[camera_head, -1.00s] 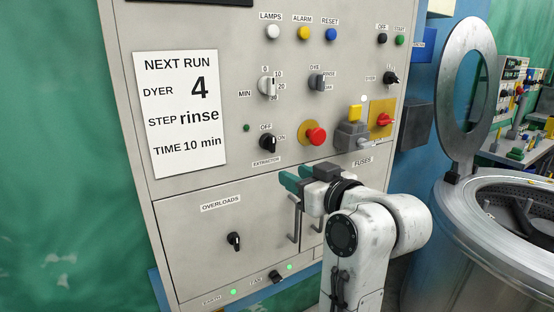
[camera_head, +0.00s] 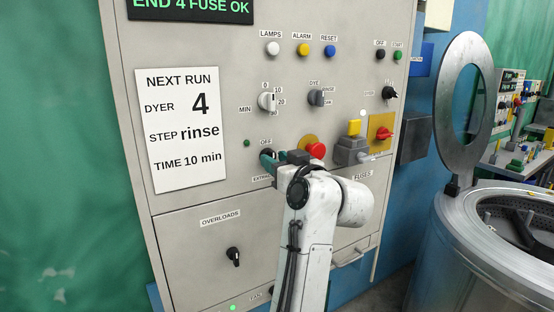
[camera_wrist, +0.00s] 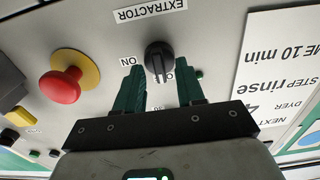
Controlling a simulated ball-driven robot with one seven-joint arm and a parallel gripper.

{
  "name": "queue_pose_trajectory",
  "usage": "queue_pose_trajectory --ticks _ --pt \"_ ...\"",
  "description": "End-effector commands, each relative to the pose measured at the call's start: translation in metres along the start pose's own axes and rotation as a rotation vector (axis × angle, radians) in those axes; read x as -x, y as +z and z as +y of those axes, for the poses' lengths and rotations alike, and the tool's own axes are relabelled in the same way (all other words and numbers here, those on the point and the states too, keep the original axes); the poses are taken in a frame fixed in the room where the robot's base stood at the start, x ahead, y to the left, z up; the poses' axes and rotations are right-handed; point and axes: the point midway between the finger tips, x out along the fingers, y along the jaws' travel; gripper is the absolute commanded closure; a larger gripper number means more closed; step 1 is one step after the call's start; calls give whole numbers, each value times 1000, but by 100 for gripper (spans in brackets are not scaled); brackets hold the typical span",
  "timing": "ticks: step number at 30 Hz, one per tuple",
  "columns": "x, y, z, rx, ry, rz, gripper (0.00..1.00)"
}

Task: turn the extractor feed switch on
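Contact cannot be told. In the head view my gripper (camera_head: 270,158) is up against the panel at this switch and hides most of it.
A red mushroom button (camera_head: 316,150) on a yellow plate is close to the right of my gripper. A grey lever box (camera_head: 350,150) is further right. The NEXT RUN card (camera_head: 182,128) is to the left, the timer knob (camera_head: 267,102) above, and the overloads knob (camera_head: 233,257) below.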

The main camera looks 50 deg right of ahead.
Motion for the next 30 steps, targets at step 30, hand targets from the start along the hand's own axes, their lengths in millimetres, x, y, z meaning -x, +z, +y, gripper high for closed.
queue_pose_trajectory --ticks 30 --pt "-4 0 0 -1 0 0 100"
